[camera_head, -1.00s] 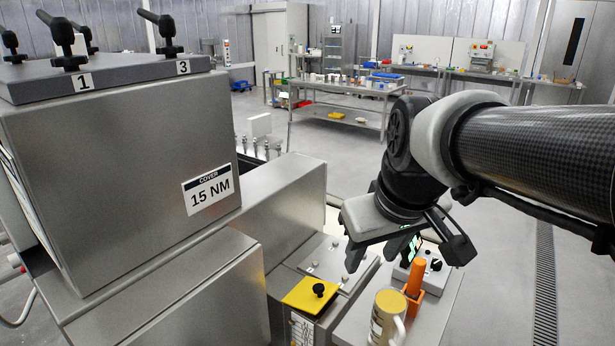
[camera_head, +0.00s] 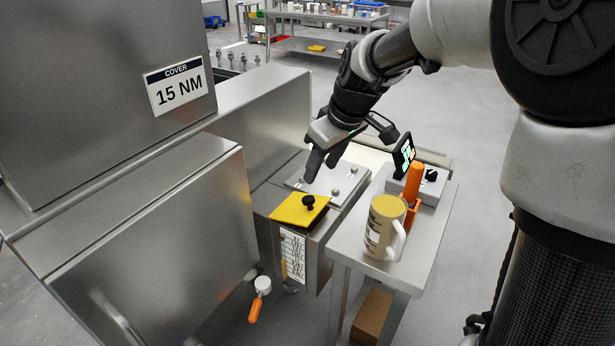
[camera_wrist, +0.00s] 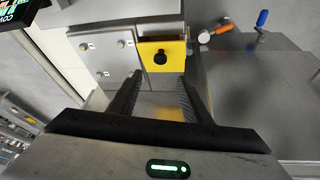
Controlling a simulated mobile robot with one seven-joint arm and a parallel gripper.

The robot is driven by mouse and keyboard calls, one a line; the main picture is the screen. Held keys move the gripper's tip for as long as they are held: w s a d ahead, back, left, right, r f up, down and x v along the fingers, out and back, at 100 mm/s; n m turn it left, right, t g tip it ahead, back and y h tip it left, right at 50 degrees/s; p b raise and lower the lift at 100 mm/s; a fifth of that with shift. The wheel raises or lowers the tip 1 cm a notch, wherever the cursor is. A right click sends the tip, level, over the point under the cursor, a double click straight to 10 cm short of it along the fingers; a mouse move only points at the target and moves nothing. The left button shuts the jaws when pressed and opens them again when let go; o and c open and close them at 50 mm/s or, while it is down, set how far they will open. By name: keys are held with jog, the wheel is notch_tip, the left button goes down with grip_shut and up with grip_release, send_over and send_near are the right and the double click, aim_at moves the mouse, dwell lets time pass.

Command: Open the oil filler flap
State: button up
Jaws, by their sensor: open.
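The oil filler flap is a yellow square plate (camera_head: 299,208) with a black knob (camera_head: 308,202) on top. It lies flat and closed on a steel box beside the machine. In the wrist view the yellow flap (camera_wrist: 163,53) and its knob (camera_wrist: 160,58) are beyond my fingertips, near the upper middle. My gripper (camera_head: 322,166) is above and behind the flap in the head view, apart from it, fingers pointing down. In the wrist view my gripper (camera_wrist: 161,78) is open, with nothing between its two dark fingers.
A side table (camera_head: 345,245) right of the flap holds a tan mug (camera_head: 384,225), an orange-handled tool (camera_head: 413,185) and a small screen (camera_head: 403,155). The large steel machine (camera_head: 150,240) stands left. An orange-handled valve (camera_head: 256,305) sticks out below.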

aim_at(308, 198)
jog(key=b+x, duration=0.1)
jog(key=x, duration=1.1)
jog(key=shift+w+f, duration=0.1)
jog(key=shift+f, duration=0.1)
grip_shut()
